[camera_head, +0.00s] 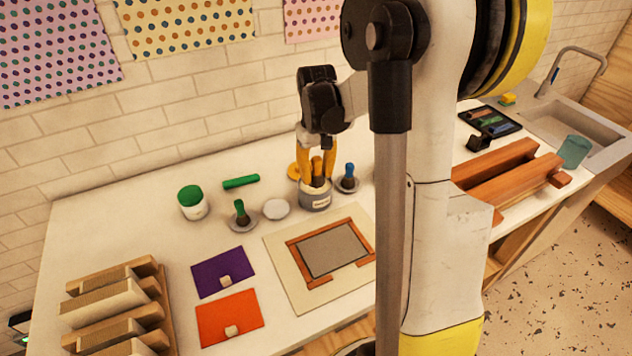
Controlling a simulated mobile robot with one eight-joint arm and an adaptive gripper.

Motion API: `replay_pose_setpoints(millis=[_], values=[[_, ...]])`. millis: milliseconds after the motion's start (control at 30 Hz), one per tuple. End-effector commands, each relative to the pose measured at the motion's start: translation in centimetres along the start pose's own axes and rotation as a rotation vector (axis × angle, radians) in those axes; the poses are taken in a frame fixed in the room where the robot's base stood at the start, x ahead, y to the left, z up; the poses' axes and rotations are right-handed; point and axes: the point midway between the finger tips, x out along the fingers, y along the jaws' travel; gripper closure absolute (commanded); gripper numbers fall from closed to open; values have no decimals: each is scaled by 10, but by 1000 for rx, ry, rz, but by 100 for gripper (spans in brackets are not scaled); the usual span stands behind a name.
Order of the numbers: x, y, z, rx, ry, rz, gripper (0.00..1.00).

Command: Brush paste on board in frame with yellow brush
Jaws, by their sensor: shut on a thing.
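My gripper (316,174) points down with its orange fingers around the upright handle of the yellow brush (316,165) and is shut on it. The brush stands in or directly over a grey paste pot (315,201) with a pale label; its bristles are hidden. The grey board (333,249) lies flat inside a reddish-brown frame (298,258) on a cream mat (282,277), in front of the pot. My arm passes close to the mat's right side in the picture.
A green brush (240,211) and a blue brush (348,175) stand in grey holders beside the pot. A white jar with green lid (193,203), a green roll (240,182), purple (222,271) and orange sheets (229,318) lie left. A wooden rack (150,300) stands front left.

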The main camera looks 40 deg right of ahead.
Motion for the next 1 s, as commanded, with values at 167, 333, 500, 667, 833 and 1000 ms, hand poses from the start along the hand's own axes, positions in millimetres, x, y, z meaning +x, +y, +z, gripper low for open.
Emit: replay_pose_setpoints(millis=[167,333,500,667,833,1000], values=[[-10,12,-31,0,0,0,100],[-12,15,-40,0,0,0,100],[0,15,-39,0,0,0,100],[17,15,-39,0,0,0,100],[36,15,-39,0,0,0,100],[45,15,-39,0,0,0,100]])
